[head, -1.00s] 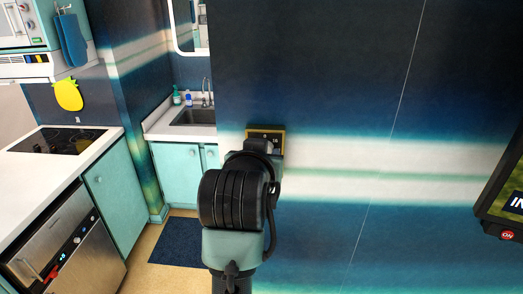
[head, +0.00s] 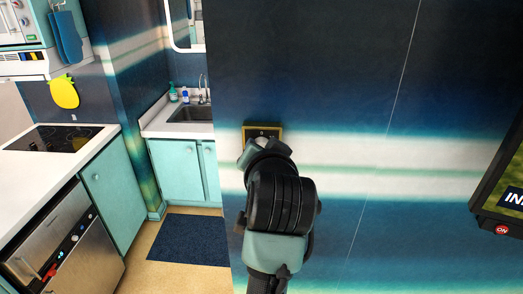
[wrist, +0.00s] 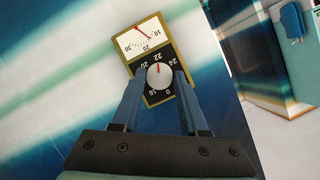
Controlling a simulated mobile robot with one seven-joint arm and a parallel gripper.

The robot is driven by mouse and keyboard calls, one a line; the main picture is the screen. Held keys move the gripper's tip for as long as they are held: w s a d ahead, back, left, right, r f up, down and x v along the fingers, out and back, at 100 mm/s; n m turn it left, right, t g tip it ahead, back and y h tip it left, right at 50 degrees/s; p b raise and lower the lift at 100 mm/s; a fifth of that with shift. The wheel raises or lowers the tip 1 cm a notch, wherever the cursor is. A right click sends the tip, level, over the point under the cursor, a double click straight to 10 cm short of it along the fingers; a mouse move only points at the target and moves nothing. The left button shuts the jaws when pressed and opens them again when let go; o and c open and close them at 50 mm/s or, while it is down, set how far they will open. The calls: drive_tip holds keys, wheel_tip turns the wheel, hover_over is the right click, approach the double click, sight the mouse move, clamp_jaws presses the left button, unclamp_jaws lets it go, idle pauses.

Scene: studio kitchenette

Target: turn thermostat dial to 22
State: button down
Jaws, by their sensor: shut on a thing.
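The thermostat (wrist: 152,46) is a dark plate with a gold frame on the wall, seen rotated in the wrist view. It has a white gauge with a red needle and, beside it, a round silver dial (wrist: 159,76) ringed by white numbers. The dial's red mark points up in the picture, toward the 22 and 24 side; the exact reading is hard to tell. My gripper (wrist: 161,82) is shut on the dial, one blue finger on each side. In the head view the thermostat's top (head: 262,130) shows above my wrist, which hides the dial.
The striped wall (head: 370,90) is flat and clear around the thermostat. A framed screen (head: 503,190) hangs at the far right. A sink (head: 192,113), teal cabinets (head: 180,170) and a hob (head: 54,138) are at the left. A dark mat (head: 190,239) lies on the floor.

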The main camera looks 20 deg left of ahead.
idle(0.3)
drive_tip(key=shift+c, duration=2.2)
unclamp_jaws()
drive_tip(key=b+v, duration=0.3)
drive_tip(key=v, duration=1)
drive_tip(key=shift+b, duration=0.35)
